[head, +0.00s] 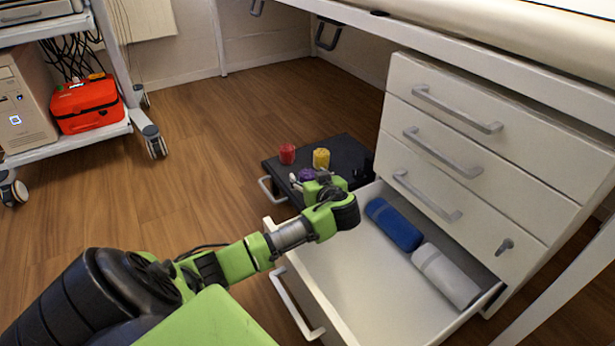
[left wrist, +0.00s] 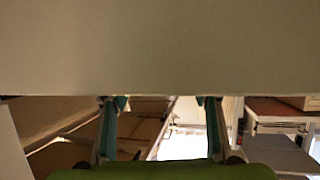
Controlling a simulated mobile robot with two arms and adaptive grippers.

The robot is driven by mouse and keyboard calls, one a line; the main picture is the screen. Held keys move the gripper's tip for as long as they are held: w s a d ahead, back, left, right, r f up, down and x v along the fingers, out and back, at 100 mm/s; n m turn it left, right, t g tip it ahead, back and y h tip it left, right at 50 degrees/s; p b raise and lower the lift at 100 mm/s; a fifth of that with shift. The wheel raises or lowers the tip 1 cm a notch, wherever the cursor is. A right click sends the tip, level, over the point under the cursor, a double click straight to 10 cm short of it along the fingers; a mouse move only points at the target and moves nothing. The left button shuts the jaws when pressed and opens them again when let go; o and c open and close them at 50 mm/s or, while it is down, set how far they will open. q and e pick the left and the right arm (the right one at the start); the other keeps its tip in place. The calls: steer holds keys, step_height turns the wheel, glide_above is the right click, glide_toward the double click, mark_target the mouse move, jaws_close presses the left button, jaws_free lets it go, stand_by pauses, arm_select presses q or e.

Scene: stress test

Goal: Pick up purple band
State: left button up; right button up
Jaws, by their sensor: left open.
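The purple band (head: 306,174) is a small roll on a black step (head: 345,153), partly hidden behind my left gripper in the head view. My left gripper (head: 309,182) is open, its fingers on the near side of the band in the picture. I cannot tell whether they touch it. In the left wrist view the two fingers of the left gripper (left wrist: 161,128) stand wide apart with nothing clearly between them. A pale flat surface (left wrist: 160,45) fills the upper half there, and the band cannot be made out. My right gripper is not in view.
A red roll (head: 287,154) and a yellow roll (head: 321,158) stand close to the band. An open drawer (head: 345,285) of a white cabinet (head: 485,155) holds a blue roll (head: 394,224) and a white roll (head: 446,275).

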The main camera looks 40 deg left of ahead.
arm_select(q)
steer(key=shift+b+x, duration=0.4)
steer(key=shift+x, duration=0.55)
steer(key=c, duration=1.2)
steer(key=shift+r, duration=0.1)
